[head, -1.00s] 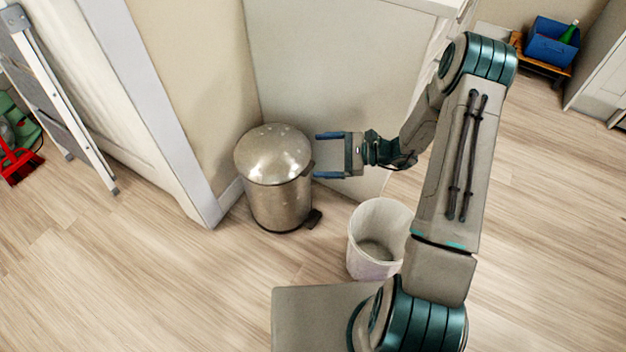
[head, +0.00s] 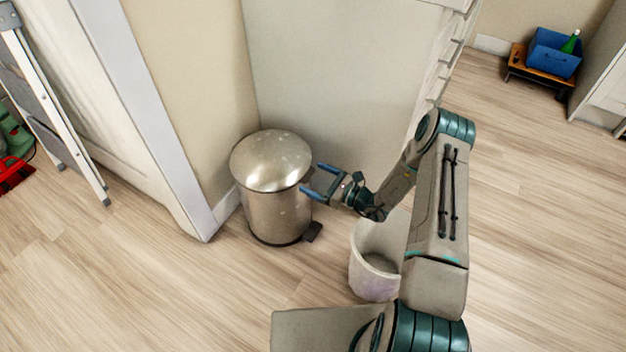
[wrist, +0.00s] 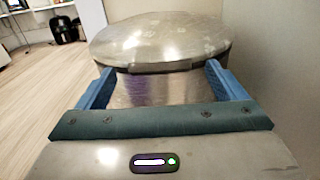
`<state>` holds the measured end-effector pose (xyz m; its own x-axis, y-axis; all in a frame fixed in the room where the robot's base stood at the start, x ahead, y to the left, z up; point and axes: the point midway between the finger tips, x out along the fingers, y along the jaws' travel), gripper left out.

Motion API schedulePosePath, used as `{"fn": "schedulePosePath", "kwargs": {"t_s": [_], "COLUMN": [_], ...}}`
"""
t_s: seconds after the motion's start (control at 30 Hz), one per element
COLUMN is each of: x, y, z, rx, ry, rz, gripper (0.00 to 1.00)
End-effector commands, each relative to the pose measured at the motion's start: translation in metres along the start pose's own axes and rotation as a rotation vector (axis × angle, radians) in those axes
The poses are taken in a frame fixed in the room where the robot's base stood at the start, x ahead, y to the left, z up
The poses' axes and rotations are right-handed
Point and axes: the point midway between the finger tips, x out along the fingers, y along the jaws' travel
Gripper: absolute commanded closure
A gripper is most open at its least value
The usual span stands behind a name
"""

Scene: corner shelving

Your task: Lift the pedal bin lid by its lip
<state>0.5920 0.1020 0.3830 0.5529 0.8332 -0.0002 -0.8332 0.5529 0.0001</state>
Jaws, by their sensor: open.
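The pedal bin (head: 277,212) is a brushed metal cylinder standing upright in the corner. Its domed lid (head: 270,160) is down. A dark pedal (head: 312,231) sticks out at its base. My gripper (head: 312,181) is open beside the bin's right side, just below the lid's rim. In the wrist view, the lid (wrist: 160,38) lies straight ahead, and its lip (wrist: 160,67) shows at the near rim. The blue fingers of my gripper (wrist: 160,88) are spread to either side of the lip, with nothing held between them. I cannot tell whether the fingertips touch the bin.
A white open waste bin (head: 372,275) stands close below my forearm. A wall and a pale cabinet side (head: 340,80) back the pedal bin. A stepladder (head: 55,105) leans at the left. A blue crate (head: 552,55) sits far right.

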Motion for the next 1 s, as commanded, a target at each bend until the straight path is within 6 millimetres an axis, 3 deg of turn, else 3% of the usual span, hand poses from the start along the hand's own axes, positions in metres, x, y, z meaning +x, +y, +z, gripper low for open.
{"fn": "schedulePosePath", "kwargs": {"t_s": [0.13,0.4,0.43,0.6,0.67,1.0], "x": [0.011,0.013,0.013,0.013,0.013,0.004], "y": [0.001,0.000,0.000,0.000,0.000,-0.010], "z": [0.000,0.001,0.001,0.001,0.001,0.018], "rx": [-0.001,-0.001,-0.001,-0.001,-0.001,-0.002], "ry": [-0.001,0.000,0.000,0.000,0.000,0.039], "rz": [0.002,0.001,0.001,0.001,0.001,-0.023], "gripper": [0.09,0.09,0.12,0.59,0.72,0.72]}}
